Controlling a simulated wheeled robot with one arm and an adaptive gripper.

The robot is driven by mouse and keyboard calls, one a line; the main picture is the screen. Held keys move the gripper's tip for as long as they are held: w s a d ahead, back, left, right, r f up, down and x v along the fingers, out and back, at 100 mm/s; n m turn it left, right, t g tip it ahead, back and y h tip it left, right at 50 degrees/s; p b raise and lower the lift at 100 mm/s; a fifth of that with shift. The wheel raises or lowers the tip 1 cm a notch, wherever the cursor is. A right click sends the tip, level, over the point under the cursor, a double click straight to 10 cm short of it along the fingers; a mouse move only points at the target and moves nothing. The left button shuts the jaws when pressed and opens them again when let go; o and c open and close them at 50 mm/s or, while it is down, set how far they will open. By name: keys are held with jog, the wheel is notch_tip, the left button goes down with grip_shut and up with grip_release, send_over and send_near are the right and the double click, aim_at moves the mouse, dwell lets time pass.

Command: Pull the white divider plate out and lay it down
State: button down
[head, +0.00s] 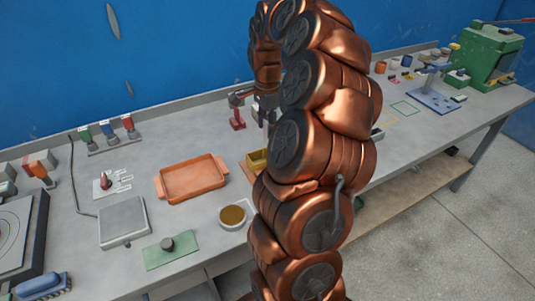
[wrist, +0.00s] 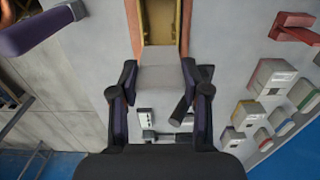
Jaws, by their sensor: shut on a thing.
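The white divider plate (wrist: 164,79) shows in the wrist view as a pale flat piece between my fingers. My gripper (wrist: 160,84) is shut on it. The yellow mould (wrist: 178,32) lies just beyond the plate, in line with it; I cannot tell whether the plate is still partly inside it or clear above it. In the head view the yellow mould (head: 257,159) stands on the bench, partly hidden by my copper arm. My gripper (head: 266,108) is above it there, mostly covered by the arm, and the plate cannot be made out.
An orange tray (head: 194,183) lies left of the mould with a bare floor. A round pot (head: 232,216), a green mat (head: 171,251) and a grey scale (head: 123,221) are nearer the front. A red stand (head: 237,119) is behind the mould. Small boxes (wrist: 272,75) line the wrist view's right.

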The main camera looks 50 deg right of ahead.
jog(key=shift+r, duration=1.75)
